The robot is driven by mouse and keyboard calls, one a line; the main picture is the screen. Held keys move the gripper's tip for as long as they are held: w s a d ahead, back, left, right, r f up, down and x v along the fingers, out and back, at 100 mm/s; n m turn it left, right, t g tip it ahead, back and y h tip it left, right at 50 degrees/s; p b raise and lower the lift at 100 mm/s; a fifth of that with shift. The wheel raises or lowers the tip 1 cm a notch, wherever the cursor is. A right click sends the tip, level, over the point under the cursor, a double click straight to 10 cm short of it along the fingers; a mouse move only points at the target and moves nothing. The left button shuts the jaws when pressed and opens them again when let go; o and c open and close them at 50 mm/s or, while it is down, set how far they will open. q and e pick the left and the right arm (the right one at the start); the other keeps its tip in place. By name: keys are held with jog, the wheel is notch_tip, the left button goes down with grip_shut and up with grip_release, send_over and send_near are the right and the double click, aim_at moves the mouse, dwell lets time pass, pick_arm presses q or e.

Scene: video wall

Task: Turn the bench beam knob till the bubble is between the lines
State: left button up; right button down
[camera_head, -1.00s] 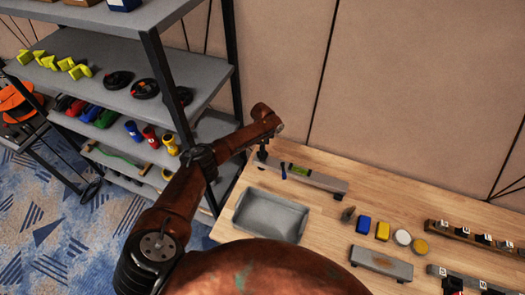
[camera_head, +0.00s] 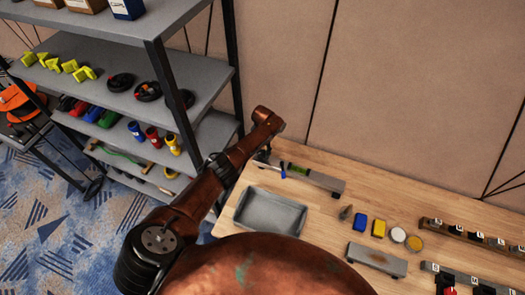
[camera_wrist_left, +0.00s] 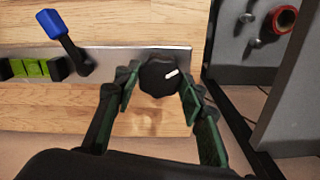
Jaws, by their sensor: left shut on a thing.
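The grey bench beam (camera_head: 318,180) lies along the back left of the wooden bench, with a green bubble vial (camera_head: 300,169) and a blue-tipped lever on it. In the left wrist view the black knob (camera_wrist_left: 154,70) with a white mark sits at the beam's end. The fingers of my left gripper (camera_wrist_left: 158,84) are shut on the knob, one on each side. The green vial (camera_wrist_left: 36,68) shows at the left edge; I cannot make out where the bubble is between its dark lines. In the head view the knob is hidden by my left wrist. My right gripper is not in view.
A grey tray (camera_head: 271,212) stands in front of the beam. Blue and yellow blocks (camera_head: 369,225), round discs (camera_head: 406,239) and a grey block (camera_head: 377,260) lie to the right. A loaded shelf unit (camera_head: 135,55) rises close to my left arm.

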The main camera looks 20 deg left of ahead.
pick_arm(q)
jog(key=n, duration=0.2)
jog(key=n+p, duration=0.1)
jog(key=n, duration=0.2)
jog(key=shift+w+r+n, duration=0.1)
jog(key=shift+r+n, duration=0.1)
jog(key=shift+n, duration=0.1)
jog(key=n, duration=0.3)
jog(key=shift+w+n+p, duration=0.15)
jog(key=shift+n+p, duration=0.15)
jog(key=shift+n, duration=1.4)
jog(key=shift+r, duration=0.1)
jog(key=o, duration=0.9)
jog(key=shift+c, duration=0.2)
jog(key=o, duration=0.3)
jog(key=shift+s+f, duration=0.2)
